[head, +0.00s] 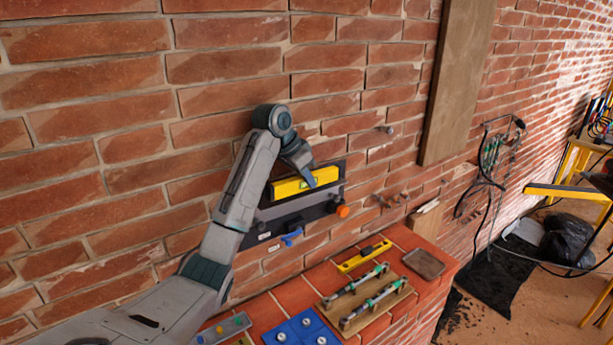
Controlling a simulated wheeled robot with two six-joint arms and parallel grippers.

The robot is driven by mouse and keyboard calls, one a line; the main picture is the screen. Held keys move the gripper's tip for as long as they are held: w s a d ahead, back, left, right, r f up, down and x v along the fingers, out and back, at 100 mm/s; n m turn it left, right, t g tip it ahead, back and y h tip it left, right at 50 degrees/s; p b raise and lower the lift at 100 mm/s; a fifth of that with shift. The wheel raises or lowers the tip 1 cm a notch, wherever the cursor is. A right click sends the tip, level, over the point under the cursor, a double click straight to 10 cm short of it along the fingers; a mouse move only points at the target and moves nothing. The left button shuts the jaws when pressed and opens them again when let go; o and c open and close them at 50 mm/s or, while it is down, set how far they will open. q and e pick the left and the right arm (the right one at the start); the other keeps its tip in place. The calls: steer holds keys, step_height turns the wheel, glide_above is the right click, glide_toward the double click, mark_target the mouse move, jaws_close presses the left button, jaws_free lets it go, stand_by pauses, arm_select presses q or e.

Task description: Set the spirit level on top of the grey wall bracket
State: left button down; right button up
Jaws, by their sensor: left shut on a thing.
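The yellow spirit level (287,188) with a greenish vial is at the wall, in front of the upper part of the dark backing of the grey wall bracket (290,208). It lies lengthwise along the bracket, just above its lighter grey ledge. I cannot tell whether its underside touches the ledge. My left gripper (311,180) reaches down from above and is shut on the spirit level near its middle. The fingers cover part of it. My right gripper is not in view.
An orange knob (343,211) and a blue clip (291,237) are at the bracket's lower side. Below, a brick ledge (300,294) holds another yellow tool (364,256), a wooden board with metal bars (365,298), a brown tray (423,263) and a blue plate (300,331).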

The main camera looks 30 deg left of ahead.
arm_select(q)
steer(key=shift+w+d+f, duration=0.1)
steer(key=shift+w, duration=0.15)
steer(key=shift+s, duration=0.25)
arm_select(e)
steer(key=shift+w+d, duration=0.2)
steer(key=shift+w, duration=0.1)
arm_select(q)
steer(key=shift+w+f, duration=0.1)
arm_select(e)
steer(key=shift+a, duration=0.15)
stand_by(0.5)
arm_select(q)
steer(key=shift+f, duration=0.45)
stand_by(0.5)
steer(key=c, duration=0.9)
jaws_free()
